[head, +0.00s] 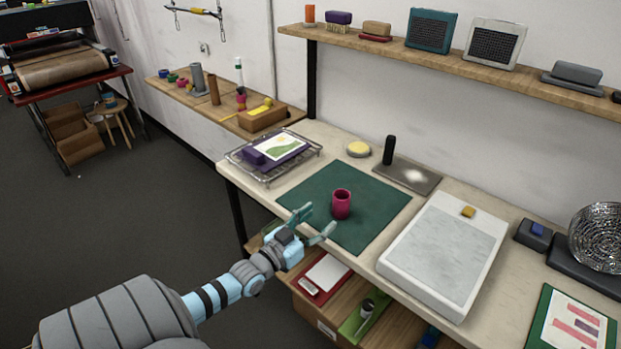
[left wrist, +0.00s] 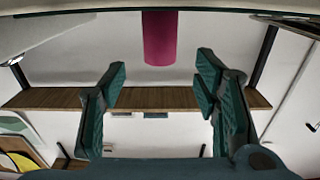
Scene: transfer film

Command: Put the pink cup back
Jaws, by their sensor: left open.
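The pink cup (head: 341,204) stands upright on the dark green mat (head: 376,220) on the bench. My left gripper (head: 317,222) is open and empty at the mat's front left edge, its fingers pointing towards the cup. The cup looks just beyond the fingertips, not between them. My right gripper is not in view.
A wire rack (head: 308,157) with a purple-framed picture is left of the mat. A white tray (head: 440,250) is to its right. A black cylinder (head: 389,150) stands behind. A side shelf (head: 165,90) holds several cups and tubes. A lower shelf (head: 375,308) lies under the bench.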

